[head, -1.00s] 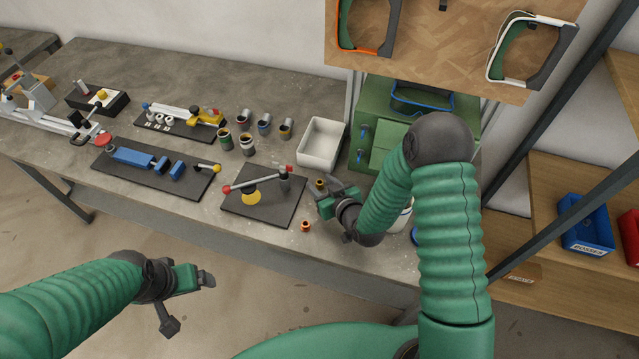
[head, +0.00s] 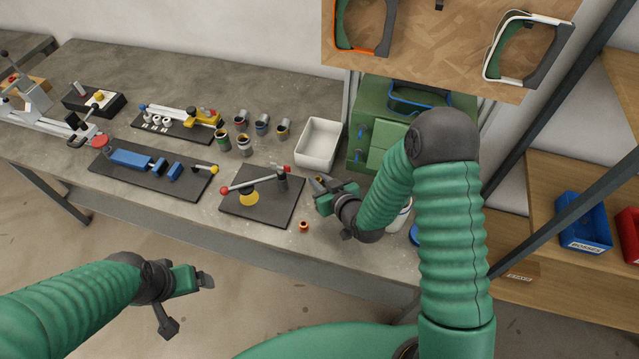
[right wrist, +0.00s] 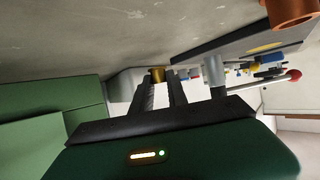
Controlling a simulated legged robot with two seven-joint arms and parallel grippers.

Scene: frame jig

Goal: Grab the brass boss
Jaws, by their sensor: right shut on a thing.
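The brass boss (right wrist: 157,75) is a small gold-coloured piece between the fingertips of my right gripper (right wrist: 158,84) in the right wrist view. The fingers are shut on it, near the bench top. In the head view my right gripper (head: 319,184) is to the right of the dark plate with the red-tipped lever, and its fingers largely hide the boss.
A copper-coloured boss (head: 304,227) stands near the bench's front edge; it also shows in the right wrist view (right wrist: 292,10). The lever fixture plate (head: 285,211) lies left of my right gripper. A white bin (head: 318,145) and a green cabinet (head: 377,158) stand behind it.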

